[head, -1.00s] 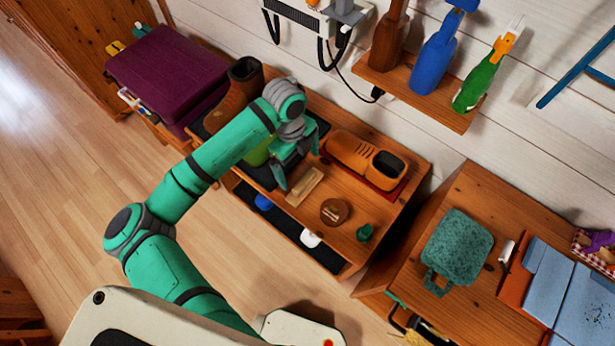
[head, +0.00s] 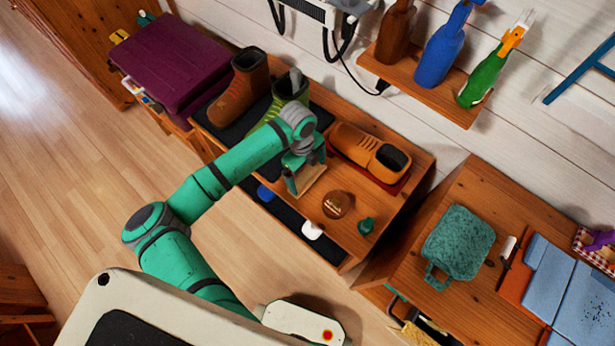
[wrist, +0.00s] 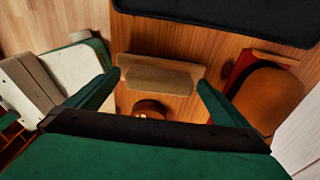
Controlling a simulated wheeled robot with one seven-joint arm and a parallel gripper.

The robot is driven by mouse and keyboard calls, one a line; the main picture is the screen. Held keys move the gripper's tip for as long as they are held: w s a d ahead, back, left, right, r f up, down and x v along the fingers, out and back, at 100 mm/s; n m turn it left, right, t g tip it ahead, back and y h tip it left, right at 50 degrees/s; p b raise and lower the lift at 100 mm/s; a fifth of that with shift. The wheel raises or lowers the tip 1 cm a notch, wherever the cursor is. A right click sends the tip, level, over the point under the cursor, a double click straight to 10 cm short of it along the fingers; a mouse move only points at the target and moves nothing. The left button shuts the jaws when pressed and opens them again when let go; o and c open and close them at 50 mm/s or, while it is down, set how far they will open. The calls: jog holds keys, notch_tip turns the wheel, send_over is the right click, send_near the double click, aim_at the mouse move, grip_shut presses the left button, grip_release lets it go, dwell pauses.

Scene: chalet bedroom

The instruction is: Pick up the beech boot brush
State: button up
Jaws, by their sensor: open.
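The beech boot brush (head: 313,181) lies on the wooden bench top (head: 290,214), partly hidden behind my gripper in the head view. In the wrist view the brush (wrist: 158,75) is a pale wooden block with a darker long side, lying crosswise between and beyond the fingers. My gripper (head: 306,172) is open above the brush, with one finger towards each end of it. The wrist view shows the open fingers (wrist: 158,80) with nothing held between them. I cannot tell how much height separates the fingertips from the brush.
A round brown tin (head: 337,204) and a small green item (head: 366,226) stand near the brush. An orange shoe (head: 360,148) sits on a red mat behind. A brown boot (head: 240,88) and green boot (head: 290,95) stand on a dark mat at left.

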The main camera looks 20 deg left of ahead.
jog(key=c, duration=1.2)
jog(key=shift+r, duration=0.1)
notch_tip(320, 180, up, 28)
